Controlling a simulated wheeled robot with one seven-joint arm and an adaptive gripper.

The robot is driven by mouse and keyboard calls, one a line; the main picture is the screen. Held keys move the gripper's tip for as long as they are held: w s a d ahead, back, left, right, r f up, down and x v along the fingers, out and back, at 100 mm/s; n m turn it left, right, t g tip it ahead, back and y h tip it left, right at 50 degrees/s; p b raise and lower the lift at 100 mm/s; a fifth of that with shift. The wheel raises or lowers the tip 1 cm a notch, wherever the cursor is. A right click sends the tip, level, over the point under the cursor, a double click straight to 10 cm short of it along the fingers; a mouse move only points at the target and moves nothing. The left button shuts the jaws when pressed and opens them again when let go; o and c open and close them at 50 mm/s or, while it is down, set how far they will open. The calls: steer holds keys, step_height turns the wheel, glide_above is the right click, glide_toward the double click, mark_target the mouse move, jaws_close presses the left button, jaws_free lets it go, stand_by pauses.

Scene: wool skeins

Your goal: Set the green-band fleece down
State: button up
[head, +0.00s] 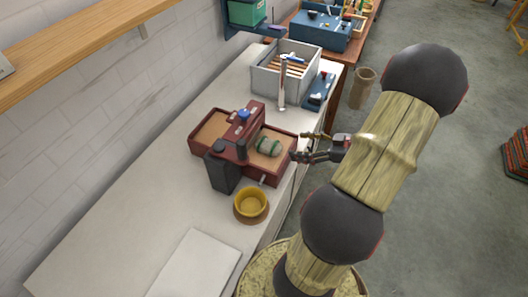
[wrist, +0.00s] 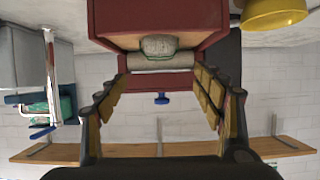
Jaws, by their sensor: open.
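The green-band fleece (head: 268,147) is a small pale grey roll with a green band. It lies in the right-hand tray of a dark red two-tray unit (head: 281,176) on the white counter. The wrist view shows the fleece (wrist: 158,45) just ahead, beyond the fingertips. My gripper (head: 297,148) is open at the right edge of that tray, with nothing between its fingers. In the wrist view its spread fingers (wrist: 162,80) stand to either side, apart from the fleece. The fleece's underside is hidden.
A yellow bowl (head: 251,203) stands in front of the red unit. A black block (head: 222,171) is at its left front. A grey crate (head: 268,80) with a tap-like post (head: 282,85) stands behind. A wooden shelf (head: 80,50) runs along the wall.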

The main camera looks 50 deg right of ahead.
steer(key=w+d+r+g+h, duration=0.1)
steer(key=w+d+r+h, duration=0.15)
steer(key=w+r, duration=0.35)
steer(key=w+d+r+g+h, duration=0.1)
steer(key=w+d+r+h, duration=0.2)
steer(key=w, duration=0.5)
steer(key=w+a+r+m+h, duration=0.2)
steer(key=w+a+r+h, duration=0.2)
steer(key=a+r, duration=0.45)
steer(key=s+a+g+y, duration=0.1)
steer(key=s+a+y, duration=0.1)
steer(key=s+a, duration=0.4)
steer(key=s+a+r+g+y, duration=0.1)
steer(key=s+a, duration=0.4)
steer(key=a, duration=1.1)
steer(key=s+a+m+g+y, duration=0.1)
steer(key=s+a+g+y, duration=0.1)
steer(key=s+a, duration=0.4)
steer(key=a+g, duration=0.1)
steer(key=a, duration=0.4)
steer(key=shift+s+a+r+y, duration=0.3)
steer(key=shift+a+r+y, duration=0.05)
